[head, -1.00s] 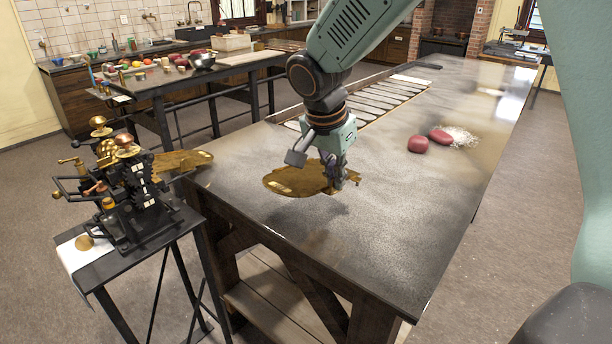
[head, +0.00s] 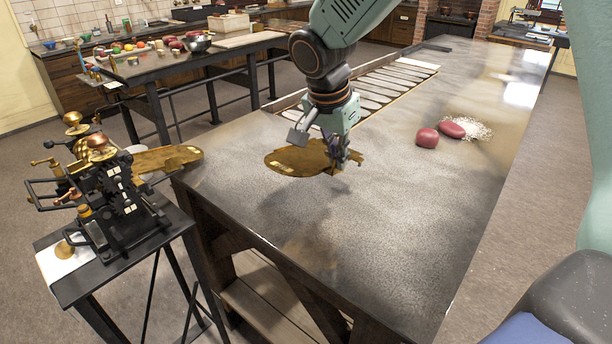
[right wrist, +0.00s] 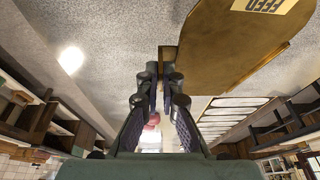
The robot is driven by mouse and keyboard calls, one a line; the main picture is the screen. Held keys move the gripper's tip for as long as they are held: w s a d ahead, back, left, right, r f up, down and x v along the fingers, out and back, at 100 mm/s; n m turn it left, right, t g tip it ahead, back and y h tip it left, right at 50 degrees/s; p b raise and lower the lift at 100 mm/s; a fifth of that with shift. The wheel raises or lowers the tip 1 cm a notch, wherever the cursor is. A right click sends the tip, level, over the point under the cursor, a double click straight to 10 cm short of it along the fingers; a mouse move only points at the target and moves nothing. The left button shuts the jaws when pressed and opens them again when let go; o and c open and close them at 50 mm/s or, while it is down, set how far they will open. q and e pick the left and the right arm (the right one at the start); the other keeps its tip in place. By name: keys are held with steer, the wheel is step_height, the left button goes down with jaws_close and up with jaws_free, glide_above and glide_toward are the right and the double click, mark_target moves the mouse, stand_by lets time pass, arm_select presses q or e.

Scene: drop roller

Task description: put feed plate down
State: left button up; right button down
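The feed plate (head: 290,160) is a flat brass plate with rounded edges and a small pale label. The label reads FEED in the right wrist view, where the plate (right wrist: 235,50) fills the upper right. My right gripper (head: 341,160) is shut on the plate's narrow end, and the fingertips (right wrist: 165,75) pinch its small tab. The plate is roughly level over the dark table (head: 400,215), with a shadow below and to the right; it seems slightly above the surface. My left gripper is not in view.
The black and brass roller machine (head: 105,190) stands on a small stand at left, with another brass plate (head: 165,160) beside it. Red lumps (head: 427,138) and white powder (head: 478,130) lie to the right. A tray of pale strips (head: 385,85) lies behind. The table's front is clear.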

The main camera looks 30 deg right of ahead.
mark_target(336, 173)
steer(key=shift+w+a, duration=0.1)
steer(key=shift+w, duration=0.3)
steer(key=f, duration=0.5)
steer(key=shift+s+d, duration=0.25)
steer(key=shift+w+a+f, duration=0.1)
steer(key=shift+a+f, duration=0.05)
steer(key=shift+f, duration=0.3)
steer(key=shift+w+a+f, duration=0.1)
steer(key=shift+f, duration=0.3)
steer(key=x, duration=0.3)
steer(key=shift+s+a+f, duration=0.15)
steer(key=shift+s+a, duration=0.05)
steer(key=shift+s, duration=0.1)
arm_select(q)
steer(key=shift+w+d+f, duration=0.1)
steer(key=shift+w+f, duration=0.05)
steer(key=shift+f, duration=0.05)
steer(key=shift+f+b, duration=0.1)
steer(key=shift+b, duration=0.2)
arm_select(e)
steer(key=shift+a, duration=0.15)
steer(key=c, duration=2)
jaws_free()
steer(key=shift+f, duration=0.15)
steer(key=o, duration=0.5)
steer(key=shift+s, duration=0.1)
